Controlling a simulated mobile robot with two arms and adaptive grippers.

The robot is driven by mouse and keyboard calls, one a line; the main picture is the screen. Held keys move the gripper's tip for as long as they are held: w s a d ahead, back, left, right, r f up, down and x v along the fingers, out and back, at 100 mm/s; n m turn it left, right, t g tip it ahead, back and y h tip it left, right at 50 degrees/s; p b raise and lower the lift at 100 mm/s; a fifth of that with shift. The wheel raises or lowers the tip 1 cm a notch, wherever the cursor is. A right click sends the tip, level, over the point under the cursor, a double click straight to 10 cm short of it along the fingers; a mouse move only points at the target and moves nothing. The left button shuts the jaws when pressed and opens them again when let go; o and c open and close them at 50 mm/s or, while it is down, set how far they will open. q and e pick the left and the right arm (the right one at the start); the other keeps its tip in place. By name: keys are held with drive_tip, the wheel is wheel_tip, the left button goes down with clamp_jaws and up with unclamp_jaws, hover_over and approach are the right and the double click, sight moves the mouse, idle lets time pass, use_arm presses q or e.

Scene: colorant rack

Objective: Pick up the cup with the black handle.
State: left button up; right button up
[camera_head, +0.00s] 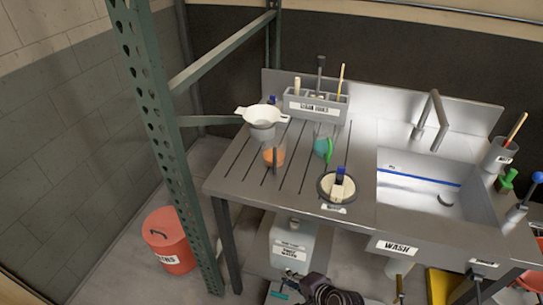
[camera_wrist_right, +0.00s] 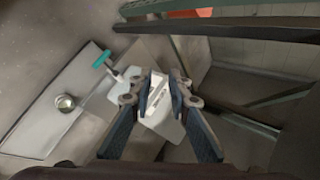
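A small clear cup with orange contents (camera_head: 269,155) and a dark upright handle stands on the ribbed left half of the metal counter. Close to its right is a teal cup (camera_head: 320,146) with a green handle. My right gripper (camera_head: 290,284) is low in front of the counter, below its top and well away from the cups. In the right wrist view my right gripper (camera_wrist_right: 161,78) has its two fingers apart with nothing held between them. A white container (camera_wrist_right: 160,108) shows beyond the fingers. The cups cannot be made out there. My left gripper is not in view.
A white strainer (camera_head: 264,115) on a grey pot stands behind the orange cup. A grey caddy (camera_head: 314,105) holds tools at the back. A round lidded dish (camera_head: 325,187) is at the front edge. The sink (camera_head: 430,192) is right; a green post (camera_head: 170,150) rises left.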

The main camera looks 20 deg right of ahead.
drive_tip(key=w+a+r+m+t+y, duration=0.1)
drive_tip(key=w+r+m+t, duration=0.15)
drive_tip(key=r, duration=0.65)
drive_tip(key=w+a+r+m+t+y+b, duration=0.1)
drive_tip(key=w+r+m+y, duration=0.15)
drive_tip(key=r, duration=0.55)
drive_tip(key=w+a+r+m+t+y, duration=0.15)
drive_tip(key=w+r, duration=0.25)
drive_tip(key=r, duration=0.5)
drive_tip(key=m+t+h, duration=0.3)
drive_tip(key=m+t, duration=0.1)
drive_tip(key=m, duration=0.7)
approach(274, 174)
drive_tip(key=w+r, duration=0.3)
drive_tip(key=r, duration=0.1)
drive_tip(key=shift+a+r, duration=0.15)
drive_tip(key=shift+w+r, duration=0.1)
drive_tip(key=shift+w, duration=0.3)
drive_tip(key=x, duration=0.6)
drive_tip(key=shift+w+a+f, duration=0.2)
drive_tip(key=shift+a+f, duration=0.05)
drive_tip(key=shift+w, duration=0.15)
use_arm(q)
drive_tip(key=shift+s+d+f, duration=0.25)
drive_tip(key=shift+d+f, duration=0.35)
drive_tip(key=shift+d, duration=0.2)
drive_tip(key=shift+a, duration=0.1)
use_arm(e)
clamp_jaws()
